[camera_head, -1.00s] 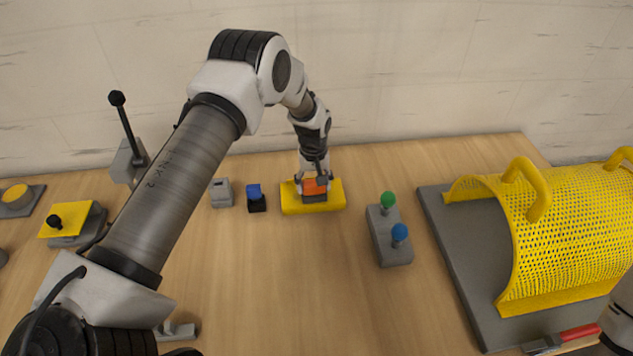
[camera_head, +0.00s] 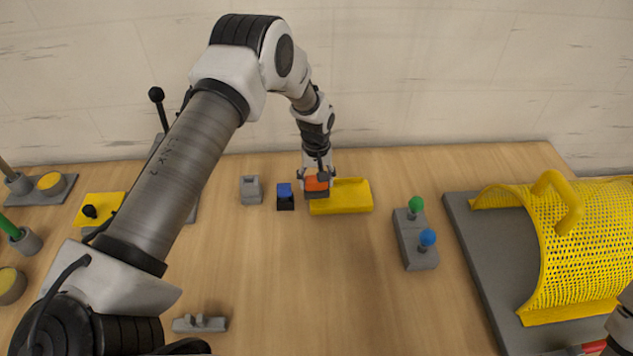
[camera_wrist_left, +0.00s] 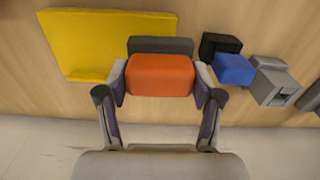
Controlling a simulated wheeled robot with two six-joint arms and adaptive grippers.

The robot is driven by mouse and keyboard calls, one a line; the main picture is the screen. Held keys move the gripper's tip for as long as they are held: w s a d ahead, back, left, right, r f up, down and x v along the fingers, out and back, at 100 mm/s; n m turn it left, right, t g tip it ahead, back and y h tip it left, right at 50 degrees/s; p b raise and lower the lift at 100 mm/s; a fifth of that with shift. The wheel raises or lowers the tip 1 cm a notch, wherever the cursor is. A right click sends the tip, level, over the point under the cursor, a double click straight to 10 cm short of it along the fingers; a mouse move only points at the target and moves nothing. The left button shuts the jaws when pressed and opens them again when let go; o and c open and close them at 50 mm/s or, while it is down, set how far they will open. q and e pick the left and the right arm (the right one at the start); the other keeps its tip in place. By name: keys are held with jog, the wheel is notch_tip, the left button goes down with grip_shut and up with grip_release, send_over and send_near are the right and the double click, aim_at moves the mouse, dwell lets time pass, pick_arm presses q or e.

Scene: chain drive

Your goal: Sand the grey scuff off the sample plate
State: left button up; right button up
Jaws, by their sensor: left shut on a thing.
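The sample plate (camera_head: 350,197) is a yellow slab near the back of the bench; it also shows at the upper left of the left wrist view (camera_wrist_left: 85,45). My left gripper (camera_head: 317,184) is shut on an orange sanding block (camera_wrist_left: 160,76) with a dark grey base (camera_wrist_left: 160,45). The block is at the plate's left end in the head view and hides that corner. I cannot tell whether its base touches the plate. No grey scuff shows on the visible yellow surface; any under the block is hidden. My right gripper is not in view.
A blue-topped black block (camera_head: 285,197) and a grey block (camera_head: 250,190) stand close left of the plate. A grey box with green and blue knobs (camera_head: 415,240) is to the right, before a yellow mesh guard (camera_head: 580,250).

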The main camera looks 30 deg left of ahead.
pick_arm(q)
jog(key=shift+d+r+p, duration=0.25)
jog(key=shift+r+p, duration=0.25)
jog(key=shift+r, duration=0.5)
notch_tip(320, 180, up, 3)
jog(key=shift+a+f+p, duration=0.1)
jog(key=shift+a+p, duration=0.05)
jog(key=shift+p, duration=0.95)
jog(key=shift+r, duration=0.35)
